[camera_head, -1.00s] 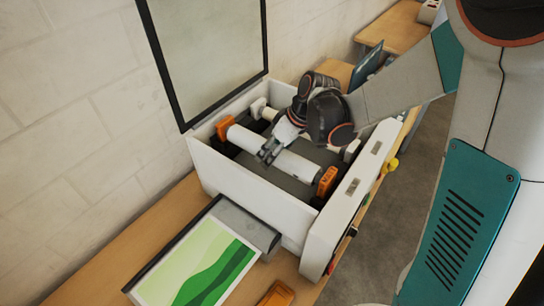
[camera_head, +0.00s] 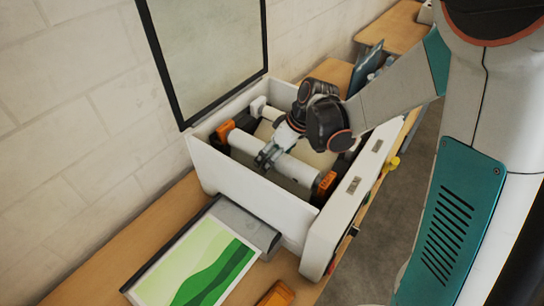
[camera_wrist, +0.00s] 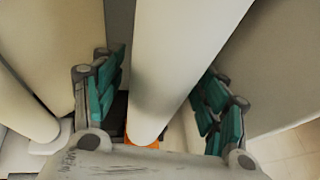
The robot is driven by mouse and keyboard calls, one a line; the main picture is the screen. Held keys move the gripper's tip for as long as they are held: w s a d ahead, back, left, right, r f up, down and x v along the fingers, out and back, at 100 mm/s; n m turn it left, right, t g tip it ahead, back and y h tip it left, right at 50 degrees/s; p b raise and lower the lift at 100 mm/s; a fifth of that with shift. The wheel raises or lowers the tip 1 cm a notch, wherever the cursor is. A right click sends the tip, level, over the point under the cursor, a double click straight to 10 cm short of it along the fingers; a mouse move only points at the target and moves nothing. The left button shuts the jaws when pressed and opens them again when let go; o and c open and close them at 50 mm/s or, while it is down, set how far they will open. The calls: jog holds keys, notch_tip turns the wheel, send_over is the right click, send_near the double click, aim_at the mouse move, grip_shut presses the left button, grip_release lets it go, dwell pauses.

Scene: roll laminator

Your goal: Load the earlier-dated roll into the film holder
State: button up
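A white roll (camera_head: 298,172) lies across the open laminator (camera_head: 236,174), between an orange end piece (camera_head: 224,130) at the back left and another orange end piece (camera_head: 326,184) at the front right. My gripper (camera_head: 267,158) is over the roll's left-middle part, fingers pointing down. In the wrist view the roll (camera_wrist: 182,50) runs between my spread teal-padded fingers (camera_wrist: 160,92). A gap shows on the left; the right finger is very close, and contact cannot be told. A second white roller (camera_head: 264,109) lies behind, partly hidden by my wrist. No date is readable.
The laminator's raised lid (camera_head: 207,50) stands against the wall. An orange object (camera_head: 277,293) is at the bottom edge. The machine's white walls surround my gripper closely.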

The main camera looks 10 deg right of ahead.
jog(key=shift+r+p, duration=0.4)
jog(key=shift+p, duration=0.05)
jog(key=p+v, duration=0.1)
jog(key=v, duration=1)
jog(key=shift+d+r, duration=0.1)
jog(key=shift+r, duration=0.1)
jog(key=s+d+r+m+t+h, duration=0.2)
jog(key=s+d+r+m, duration=0.1)
jog(key=s, duration=0.5)
jog(key=s+d+r+m+t+h, duration=0.2)
jog(key=s+d+r+m+t, duration=0.1)
jog(key=s, duration=0.5)
jog(key=shift+s+d+r+m+h, duration=0.3)
jog(key=shift+r+m, duration=0.15)
jog(key=shift+m, duration=0.85)
